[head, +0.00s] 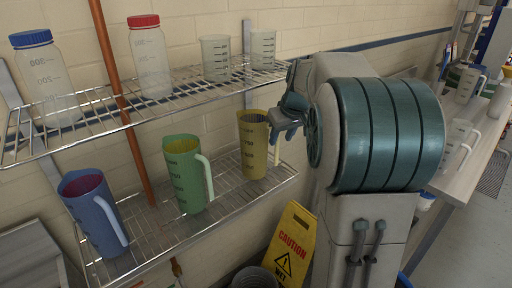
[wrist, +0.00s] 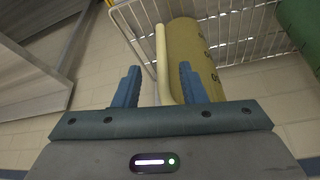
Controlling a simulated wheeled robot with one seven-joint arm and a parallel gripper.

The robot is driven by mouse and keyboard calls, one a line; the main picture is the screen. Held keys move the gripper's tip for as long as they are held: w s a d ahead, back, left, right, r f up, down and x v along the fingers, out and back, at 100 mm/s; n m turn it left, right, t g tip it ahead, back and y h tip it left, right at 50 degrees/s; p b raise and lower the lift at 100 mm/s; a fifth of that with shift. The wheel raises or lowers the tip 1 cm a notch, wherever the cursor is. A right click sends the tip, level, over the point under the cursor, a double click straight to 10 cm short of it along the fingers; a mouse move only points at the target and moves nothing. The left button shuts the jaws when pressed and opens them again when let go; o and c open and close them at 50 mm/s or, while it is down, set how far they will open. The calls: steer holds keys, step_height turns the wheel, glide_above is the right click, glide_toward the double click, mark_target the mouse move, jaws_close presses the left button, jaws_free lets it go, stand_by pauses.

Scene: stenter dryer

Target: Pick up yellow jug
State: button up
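The yellow jug (head: 253,150) stands upright on the lower wire shelf, at its right end. Its pale handle (head: 277,152) faces right, towards my arm. My gripper (head: 284,130) is beside the jug's upper right side, partly hidden by my wrist. In the wrist view the jug (wrist: 192,55) fills the upper middle, and its handle (wrist: 162,65) shows between the two open blue fingers of my gripper (wrist: 159,72). I cannot tell whether either finger touches the handle or the jug.
A green jug (head: 183,175) and a blue jug (head: 92,212) stand left on the same lower shelf (head: 228,205). The upper shelf (head: 190,85) holds lidded bottles and clear beakers. A copper pipe (head: 120,100) runs past both shelves. A yellow caution sign (head: 290,250) stands below.

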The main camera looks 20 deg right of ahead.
mark_target(277, 143)
steer(key=x, duration=0.4)
steer(key=shift+w+a, duration=0.15)
steer(key=shift+a, duration=0.05)
steer(key=shift+r, duration=0.1)
jaws_close()
steer(key=shift+r, duration=0.1)
